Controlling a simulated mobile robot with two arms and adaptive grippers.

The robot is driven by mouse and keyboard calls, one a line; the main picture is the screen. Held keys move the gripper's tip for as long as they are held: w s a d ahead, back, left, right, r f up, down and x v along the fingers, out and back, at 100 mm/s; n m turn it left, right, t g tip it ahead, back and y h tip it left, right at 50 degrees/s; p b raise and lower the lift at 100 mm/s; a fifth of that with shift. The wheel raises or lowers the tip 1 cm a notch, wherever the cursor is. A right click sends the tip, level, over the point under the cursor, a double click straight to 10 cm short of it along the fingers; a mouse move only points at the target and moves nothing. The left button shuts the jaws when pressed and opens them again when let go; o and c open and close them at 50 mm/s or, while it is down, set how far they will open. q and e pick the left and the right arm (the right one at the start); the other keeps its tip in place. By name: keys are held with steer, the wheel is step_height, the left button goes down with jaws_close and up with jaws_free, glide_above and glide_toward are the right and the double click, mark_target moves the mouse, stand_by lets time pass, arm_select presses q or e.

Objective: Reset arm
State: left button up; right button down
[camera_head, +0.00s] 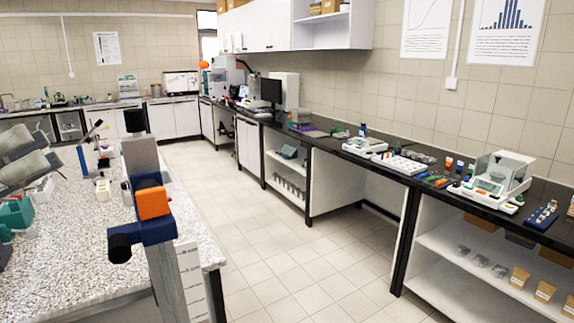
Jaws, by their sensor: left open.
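My left gripper (42,150) shows at the left edge of the head view, over the speckled bench (75,240). Its grey fingers are spread apart, and nothing is visible between them. Part of it is cut off by the picture's edge. Whether it touches anything on the bench cannot be told. My right gripper is not in view.
Teal boxes (14,214) and a small white block (103,190) stand on the speckled bench. A dark counter (400,172) with a balance (497,175) and several small items runs along the right wall. The tiled floor (285,255) between is clear.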

arm_select(q)
steer(key=w+a+f+n+t+y, duration=0.35)
steer(key=f+n+t+y, duration=0.35)
steer(key=n, duration=0.6)
steer(key=w+a+f+n+t+y, duration=0.4)
steer(key=n+y, duration=0.5)
steer(key=n, duration=0.5)
step_height(320, 180, down, 25)
steer(key=n+g+y, duration=0.6)
steer(key=n+g, duration=0.3)
steer(key=n, duration=0.2)
steer(key=s+d+f+n+g+h, duration=0.1)
steer(key=s+d+f+g+h, duration=0.2)
steer(key=s+d+f+g, duration=0.65)
steer(key=s+d+f+n+g+h, duration=0.25)
steer(key=s+d+f, duration=0.45)
steer(key=s+f, duration=0.6)
step_height(320, 180, down, 28)
steer(key=s+g+b, duration=0.1)
steer(key=s, duration=0.1)
steer(key=s+a+f+m+g, duration=0.1)
steer(key=s+a+f, duration=0.2)
steer(key=s+f, duration=1.2)
steer(key=shift+s+y+b, duration=0.35)
steer(key=shift+s, duration=0.05)
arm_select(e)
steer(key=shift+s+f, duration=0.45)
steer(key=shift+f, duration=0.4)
